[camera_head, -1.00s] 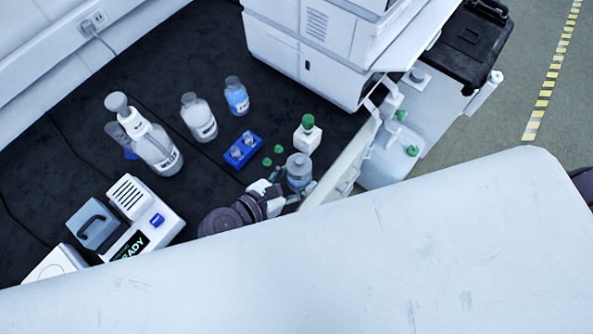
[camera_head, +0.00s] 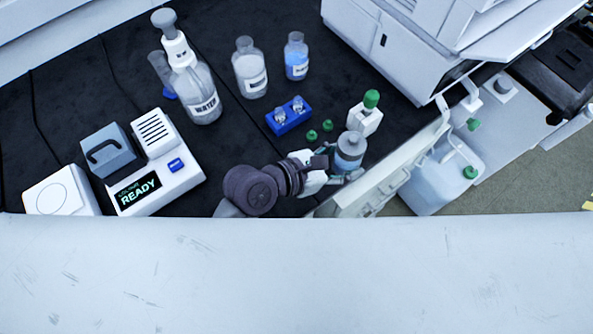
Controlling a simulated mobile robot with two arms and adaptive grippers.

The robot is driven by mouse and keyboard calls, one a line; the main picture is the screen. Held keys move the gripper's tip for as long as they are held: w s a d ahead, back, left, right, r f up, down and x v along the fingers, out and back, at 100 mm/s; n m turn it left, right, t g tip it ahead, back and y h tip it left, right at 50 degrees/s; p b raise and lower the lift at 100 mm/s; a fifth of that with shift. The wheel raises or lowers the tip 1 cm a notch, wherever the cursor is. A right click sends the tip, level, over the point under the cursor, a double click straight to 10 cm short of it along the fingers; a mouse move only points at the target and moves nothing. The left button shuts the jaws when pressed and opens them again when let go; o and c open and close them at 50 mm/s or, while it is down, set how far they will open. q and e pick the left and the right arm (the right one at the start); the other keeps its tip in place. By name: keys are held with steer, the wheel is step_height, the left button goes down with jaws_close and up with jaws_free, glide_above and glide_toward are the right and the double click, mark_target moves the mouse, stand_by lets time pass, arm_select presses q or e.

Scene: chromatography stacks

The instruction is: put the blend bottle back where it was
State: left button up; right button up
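A clear bottle with a grey top and bluish contents (camera_head: 349,151) is at the right front of the dark bench. Its label is not readable, but it is probably the blend bottle. My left gripper (camera_head: 338,173) reaches it from the left, with its fingers around the lower body, and looks shut on it. I cannot tell whether the bottle rests on the bench or is slightly raised. My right gripper is not in view.
Behind stand a white bottle with green cap (camera_head: 366,116), green caps (camera_head: 320,130), a blue vial rack (camera_head: 279,125), a blue-liquid bottle (camera_head: 296,62), a clear bottle (camera_head: 249,75) and a WATER bottle (camera_head: 203,98). An instrument reading READY (camera_head: 180,181) is left; white instrument stacks (camera_head: 400,50) are right.

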arm_select(q)
steer(key=w+a+f, duration=0.2)
steer(key=a, duration=0.1)
steer(key=w+a+f+b, duration=0.1)
steer(key=w+a+f, duration=0.1)
steer(key=a, duration=0.1)
steer(key=w+a+f+b, duration=0.1)
steer(key=a+f, duration=0.2)
steer(key=a, duration=0.1)
steer(key=shift+w+f, duration=0.1)
steer(key=shift+w, duration=0.3)
steer(key=shift+f+b, duration=0.6)
steer(key=shift+f, duration=1.35)
steer(key=shift+f, duration=0.1)
steer(key=o, duration=1.3)
steer(key=shift+a, duration=0.1)
steer(key=v, duration=1)
steer(key=shift+s+a, duration=0.2)
steer(key=shift+a, duration=0.05)
steer(key=shift+s+a+r, duration=0.25)
steer(key=shift+a+r, duration=0.2)
steer(key=shift+a, duration=0.1)
